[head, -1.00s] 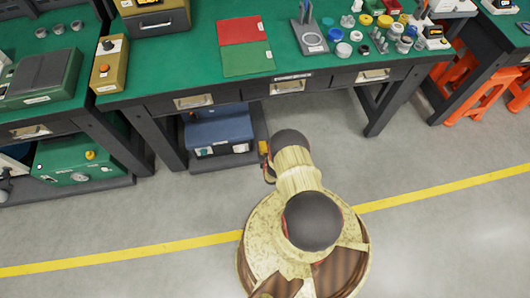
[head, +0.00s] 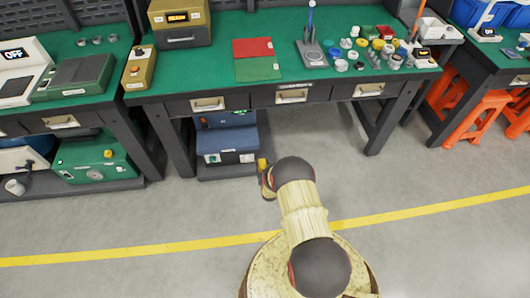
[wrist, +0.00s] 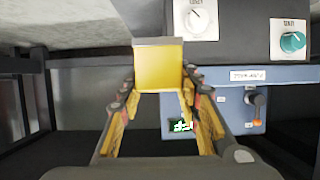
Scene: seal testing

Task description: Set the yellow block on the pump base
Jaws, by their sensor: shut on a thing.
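The yellow block (wrist: 159,66) is between the fingertips of my gripper (wrist: 160,92) in the wrist view. In the head view the yellow block (head: 262,164) is a small patch at the end of my arm, and my gripper (head: 267,180) is mostly hidden by my wrist. The gripper is shut on the block and holds it just to the right of a blue and grey machine (head: 228,143) under the bench. This machine stands on a low dark base (head: 228,172). I cannot tell which part is the pump base.
The green-topped bench (head: 205,80) overhangs the machine, with drawers and dark legs (head: 385,125). A green unit (head: 95,170) stands under the bench at left. Orange stools (head: 470,115) are at right. The floor (head: 425,180) between is clear.

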